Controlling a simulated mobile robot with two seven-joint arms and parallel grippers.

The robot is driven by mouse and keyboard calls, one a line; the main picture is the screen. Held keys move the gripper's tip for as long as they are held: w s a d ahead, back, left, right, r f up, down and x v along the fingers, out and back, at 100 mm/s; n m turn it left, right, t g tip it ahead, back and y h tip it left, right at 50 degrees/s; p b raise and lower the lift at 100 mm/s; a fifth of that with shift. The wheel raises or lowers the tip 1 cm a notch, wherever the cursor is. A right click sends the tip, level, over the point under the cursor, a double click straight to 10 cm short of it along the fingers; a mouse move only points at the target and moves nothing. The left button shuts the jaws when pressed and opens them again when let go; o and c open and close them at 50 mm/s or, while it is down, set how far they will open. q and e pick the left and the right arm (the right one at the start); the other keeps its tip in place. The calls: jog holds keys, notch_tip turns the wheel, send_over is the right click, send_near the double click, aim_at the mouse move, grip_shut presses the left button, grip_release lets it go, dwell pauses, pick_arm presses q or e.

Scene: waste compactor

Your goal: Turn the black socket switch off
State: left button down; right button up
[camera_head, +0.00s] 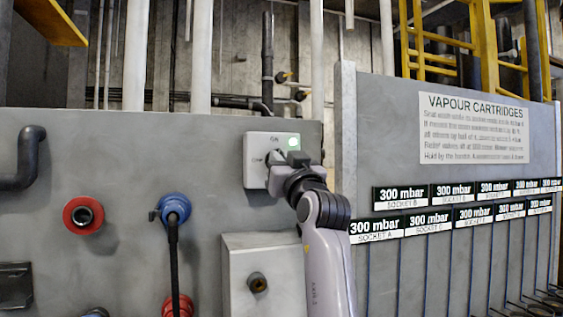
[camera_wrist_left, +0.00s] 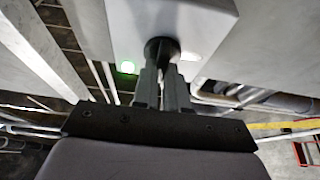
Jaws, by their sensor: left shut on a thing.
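A pale grey switch box (camera_head: 256,168) is on the grey wall panel, with an "ON" label near its top and a lit green light (camera_head: 293,142) at its upper right. My left gripper (camera_head: 278,167) is at the front of the box and covers most of the switch. In the left wrist view the black switch knob (camera_wrist_left: 161,47) stands out from the box, and my left gripper (camera_wrist_left: 162,78) is shut on it with a finger on each side. The green light also shows there (camera_wrist_left: 127,67). The knob's exact angle is hard to tell. My right gripper is not in view.
A red-ringed socket (camera_head: 83,215) and a blue connector (camera_head: 174,208) with a black cable are on the panel at the left. A grey box (camera_head: 240,260) juts out below the switch. The vapour cartridges sign (camera_head: 473,128) and socket labels are at the right.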

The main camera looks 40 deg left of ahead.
pick_arm(q)
jog(key=shift+r+n+g+h+p, duration=0.1)
jog(key=shift+n+g+h+p, duration=0.2)
jog(key=shift+n+g, duration=2.3)
jog(key=shift+r+n+g+h+p, duration=0.1)
jog(key=shift+n+g+h+p, duration=0.2)
jog(key=shift+n, duration=4.5)
jog(key=shift+n+g+h+p, duration=0.15)
jog(key=shift+n+g+h, duration=0.25)
jog(key=shift+n+g, duration=2.15)
jog(key=n+t, duration=0.2)
jog(key=shift+n, duration=0.35)
